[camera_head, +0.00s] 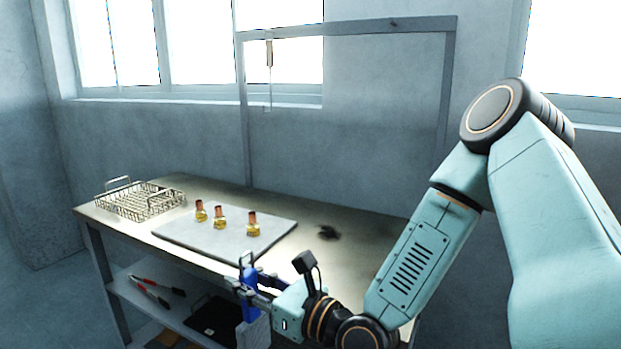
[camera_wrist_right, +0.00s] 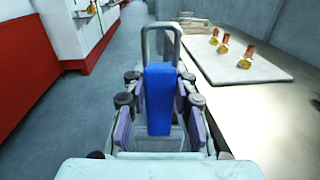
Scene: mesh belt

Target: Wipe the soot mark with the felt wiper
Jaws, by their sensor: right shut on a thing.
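The soot mark (camera_head: 327,232) is a dark smudge on the tabletop, right of the pale board. My right gripper (camera_head: 250,281) is at the table's front edge, shut on a blue block with a thin grey loop at its top, which I take to be the felt wiper (camera_head: 249,271). In the right wrist view the wiper (camera_wrist_right: 159,95) stands upright between the finger pads of the gripper (camera_wrist_right: 160,112). Its felt face cannot be made out. The wiper is apart from the soot mark. My left gripper is not in view.
The table (camera_head: 300,268) carries a pale board (camera_head: 185,236) with several amber bottles (camera_head: 220,218) and a wire basket (camera_head: 140,200) at its left end. A grey frame (camera_head: 345,27) rises behind. Red-handled tools (camera_head: 145,285) lie on the lower shelf. The tabletop around the mark is clear.

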